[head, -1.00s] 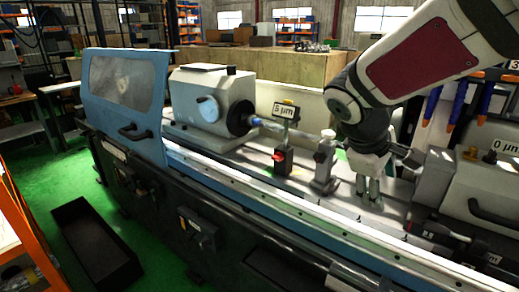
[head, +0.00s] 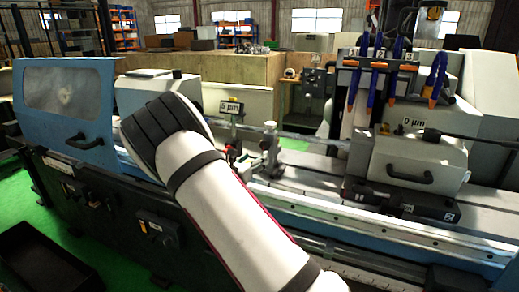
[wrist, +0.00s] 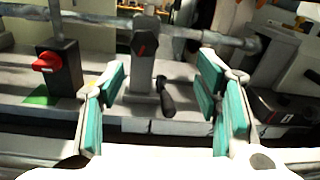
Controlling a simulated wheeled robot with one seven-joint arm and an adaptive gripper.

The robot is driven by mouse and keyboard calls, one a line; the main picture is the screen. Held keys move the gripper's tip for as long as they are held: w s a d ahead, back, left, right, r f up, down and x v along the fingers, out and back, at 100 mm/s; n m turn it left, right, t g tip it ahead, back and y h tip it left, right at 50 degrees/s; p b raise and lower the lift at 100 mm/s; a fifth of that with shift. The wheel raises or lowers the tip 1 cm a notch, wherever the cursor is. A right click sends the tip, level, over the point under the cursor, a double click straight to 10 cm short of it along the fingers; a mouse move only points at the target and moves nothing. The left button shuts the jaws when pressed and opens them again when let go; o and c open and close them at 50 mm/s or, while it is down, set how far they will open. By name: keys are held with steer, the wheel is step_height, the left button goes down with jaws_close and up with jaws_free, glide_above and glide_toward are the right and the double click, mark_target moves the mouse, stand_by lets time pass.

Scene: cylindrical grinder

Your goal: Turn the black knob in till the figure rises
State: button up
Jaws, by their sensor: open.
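My gripper (wrist: 160,72) is open in the wrist view, with teal pads on both fingers. A grey upright post stands beyond and between the fingertips in that view. It carries a black knob (wrist: 145,44) near its top and a black handle (wrist: 166,97) lower on its right. Neither is seen gripped. In the head view the same kind of grey post (head: 269,150) stands right of my arm, which hides the gripper. A sign reading 5 µm (head: 230,107) stands left of the post, and another reading 0 µm (head: 413,123) is on the right-hand unit.
A red knob (wrist: 47,62) on a black block is left of the post. A grey horizontal bar (wrist: 95,17) runs behind. The right-hand unit (head: 415,165) has a black handle. Blue hoses (head: 380,75) hang above it. A blue guard (head: 65,105) is at left.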

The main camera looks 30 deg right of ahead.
mark_target(264, 146)
steer(key=shift+n+t, duration=0.4)
steer(key=shift+n, duration=0.4)
steer(key=x, duration=0.4)
steer(key=w+f+x, duration=0.1)
steer(key=x, duration=0.4)
steer(key=a+x, duration=0.1)
steer(key=x, duration=0.3)
steer(key=shift+w+f, duration=0.25)
steer(key=shift+w, duration=0.15)
steer(key=c, duration=1.2)
